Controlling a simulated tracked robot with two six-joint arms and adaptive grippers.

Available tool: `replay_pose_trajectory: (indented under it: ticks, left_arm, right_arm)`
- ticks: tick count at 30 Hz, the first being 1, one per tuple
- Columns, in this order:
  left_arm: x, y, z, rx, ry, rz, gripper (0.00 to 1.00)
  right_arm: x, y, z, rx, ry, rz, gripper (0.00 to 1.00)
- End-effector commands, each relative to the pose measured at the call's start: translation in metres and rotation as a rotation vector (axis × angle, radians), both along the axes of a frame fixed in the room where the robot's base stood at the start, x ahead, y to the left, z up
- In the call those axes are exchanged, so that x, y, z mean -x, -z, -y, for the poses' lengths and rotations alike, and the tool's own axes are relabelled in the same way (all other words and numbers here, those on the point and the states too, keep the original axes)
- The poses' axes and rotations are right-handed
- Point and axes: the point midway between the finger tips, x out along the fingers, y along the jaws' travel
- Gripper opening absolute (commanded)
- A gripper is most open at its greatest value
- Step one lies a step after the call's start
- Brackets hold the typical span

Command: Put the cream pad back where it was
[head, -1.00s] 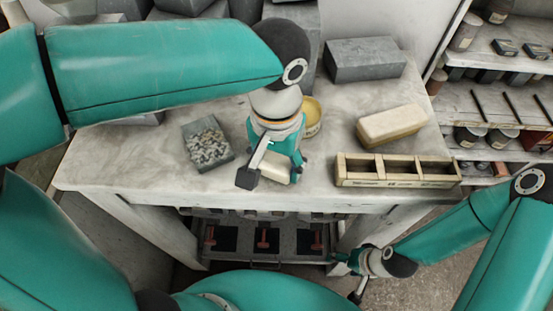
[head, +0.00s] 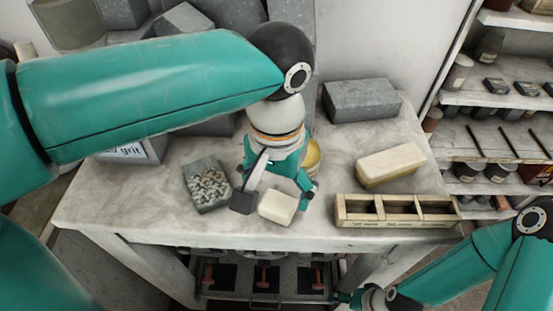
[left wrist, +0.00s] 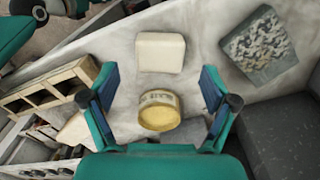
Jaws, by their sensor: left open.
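The cream pad (head: 277,207) is a pale, rounded block lying flat near the front edge of the marble tabletop. It also shows in the left wrist view (left wrist: 161,52), apart from both fingers. My left gripper (head: 277,195) is open and empty, just behind and above the pad. In the left wrist view its spread fingers (left wrist: 158,92) have the pad beyond their tips. My right gripper (head: 347,298) is low at the bottom of the head view, below the table front, only partly seen; its jaws cannot be made out.
A yellow-topped tin (left wrist: 160,112) stands behind the gripper. A grey box of speckled chips (head: 208,188) is to the left. A wooden three-compartment tray (head: 398,222), a long cream-topped block (head: 390,165) and a grey block (head: 362,99) are to the right. Bare marble lies between.

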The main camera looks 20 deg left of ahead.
Motion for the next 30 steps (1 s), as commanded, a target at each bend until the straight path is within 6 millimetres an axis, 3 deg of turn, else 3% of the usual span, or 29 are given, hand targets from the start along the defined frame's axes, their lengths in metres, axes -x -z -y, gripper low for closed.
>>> replay_pose_trajectory:
  ticks: [6, 12, 30]
  left_arm:
    - [0.0, -0.045, 0.001, 0.002, 0.001, 0.003, 0.86]
    - [0.0, -0.066, 0.0, 0.001, 0.002, 0.001, 0.86]
    - [0.0, -0.069, 0.0, 0.0, 0.001, 0.0, 0.86]
  right_arm:
    - [0.0, -0.007, 0.0, 0.0, 0.0, 0.0, 0.76]
    - [0.0, -0.009, 0.0, 0.0, 0.0, 0.0, 0.76]
    - [0.0, -0.009, 0.0, 0.0, 0.0, 0.0, 0.76]
